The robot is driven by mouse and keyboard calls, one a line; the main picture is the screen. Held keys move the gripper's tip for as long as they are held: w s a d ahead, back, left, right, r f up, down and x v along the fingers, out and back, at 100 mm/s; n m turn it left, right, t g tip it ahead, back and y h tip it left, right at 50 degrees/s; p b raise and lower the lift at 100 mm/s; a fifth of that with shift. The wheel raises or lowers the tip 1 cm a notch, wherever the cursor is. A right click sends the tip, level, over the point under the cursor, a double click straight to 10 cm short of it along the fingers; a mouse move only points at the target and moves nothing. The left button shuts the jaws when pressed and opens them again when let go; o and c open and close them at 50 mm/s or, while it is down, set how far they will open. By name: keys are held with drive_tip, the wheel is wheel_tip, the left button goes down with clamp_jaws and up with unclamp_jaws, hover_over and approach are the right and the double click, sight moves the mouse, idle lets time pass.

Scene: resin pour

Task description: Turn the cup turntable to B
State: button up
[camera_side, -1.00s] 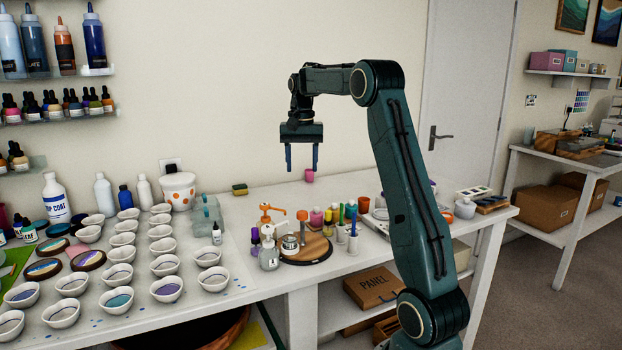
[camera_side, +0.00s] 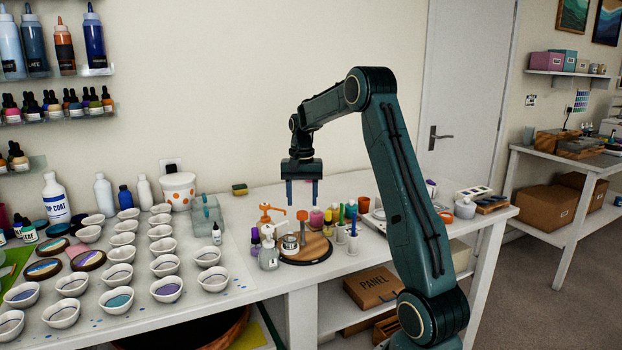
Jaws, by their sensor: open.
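The cup turntable (camera_side: 318,252) is a round wooden disc with a dark rim near the front edge of the white table. A small pale jar (camera_side: 290,243) stands on its left part. An orange-topped upright piece (camera_side: 302,216) rises at its back. My gripper (camera_side: 302,204) points straight down with two blue fingers spread apart and nothing between them. It hangs over the back of the turntable, with its fingertips just above the orange top in the picture. I cannot tell whether they touch it. No letter B is readable on the turntable.
Rows of white cups (camera_side: 167,289) fill the table's left. The wall side behind is fairly clear.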

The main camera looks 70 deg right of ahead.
sight(302, 212)
drive_tip(key=shift+f, duration=1.9)
clamp_jaws()
